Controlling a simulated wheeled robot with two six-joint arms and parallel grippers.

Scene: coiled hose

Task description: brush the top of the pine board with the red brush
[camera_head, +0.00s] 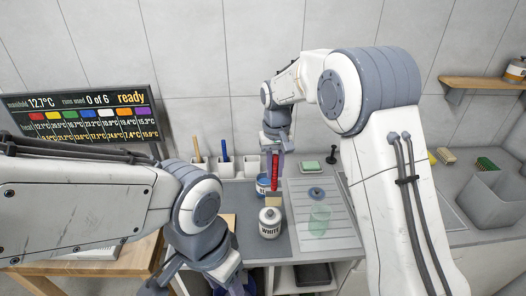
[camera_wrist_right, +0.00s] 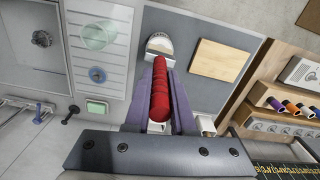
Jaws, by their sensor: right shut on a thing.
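The red brush (camera_head: 275,172) is upright in my right gripper (camera_head: 276,153), which is shut on its handle; its pale lower end is near the cans. In the right wrist view the red handle (camera_wrist_right: 160,90) lies between the purple fingers (camera_wrist_right: 158,110). The pine board (camera_wrist_right: 222,60) lies flat on the grey counter, to the right of the brush and apart from it in that view.
A can marked WHITE (camera_head: 270,224) and a blue can (camera_head: 263,186) stand close to the brush. White cups (camera_head: 225,169) with other brushes stand by the wall. A ribbed drainer (camera_head: 333,222) holds a green glass. A display (camera_head: 84,115) reads "ready".

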